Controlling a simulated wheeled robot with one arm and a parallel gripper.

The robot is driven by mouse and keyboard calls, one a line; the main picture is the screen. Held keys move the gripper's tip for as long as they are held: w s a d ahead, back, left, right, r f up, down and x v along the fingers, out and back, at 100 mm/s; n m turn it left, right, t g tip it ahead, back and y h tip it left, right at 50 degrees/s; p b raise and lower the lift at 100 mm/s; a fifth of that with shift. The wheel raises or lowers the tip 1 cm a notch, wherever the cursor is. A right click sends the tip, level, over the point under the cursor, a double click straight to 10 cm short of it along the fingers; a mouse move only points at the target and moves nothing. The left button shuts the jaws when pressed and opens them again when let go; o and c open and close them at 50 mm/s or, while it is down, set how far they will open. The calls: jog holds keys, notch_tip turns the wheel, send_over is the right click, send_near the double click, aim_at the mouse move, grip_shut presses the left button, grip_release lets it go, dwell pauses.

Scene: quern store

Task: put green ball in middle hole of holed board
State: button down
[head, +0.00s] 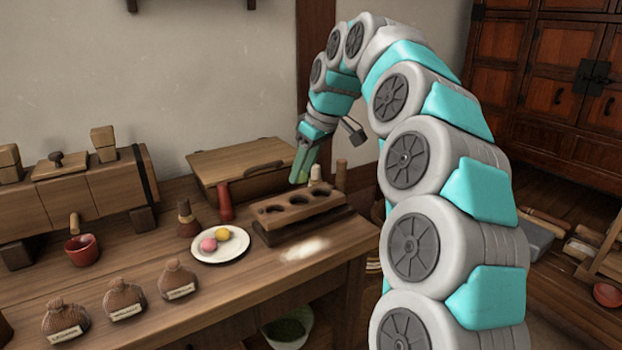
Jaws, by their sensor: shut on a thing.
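The holed board (300,216) is a dark wooden block with three round holes in a row, on the bench right of centre. No ball shows in its holes. My gripper (300,175) points down above the back of the board, near the middle hole. It is shut on the green ball (303,163), which shows only in part between the fingers. The ball appears to be above the board, apart from it; its exact height is hard to tell.
A white plate (236,252) with a pink ball (208,245) and a yellow ball (222,234) lies left of the board. Several labelled sacks (124,300) and a red cup (82,250) are at left.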

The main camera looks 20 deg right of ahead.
jog(key=shift+w+a, duration=0.1)
jog(key=shift+w, duration=0.3)
jog(key=shift+f+b, duration=1.6)
jog(key=shift+f, duration=1.05)
jog(key=shift+c, duration=2)
grip_release()
jog(key=shift+r, duration=0.15)
jog(key=shift+r+p, duration=1.85)
jog(key=shift+r, duration=1)
jog(key=shift+s, duration=0.1)
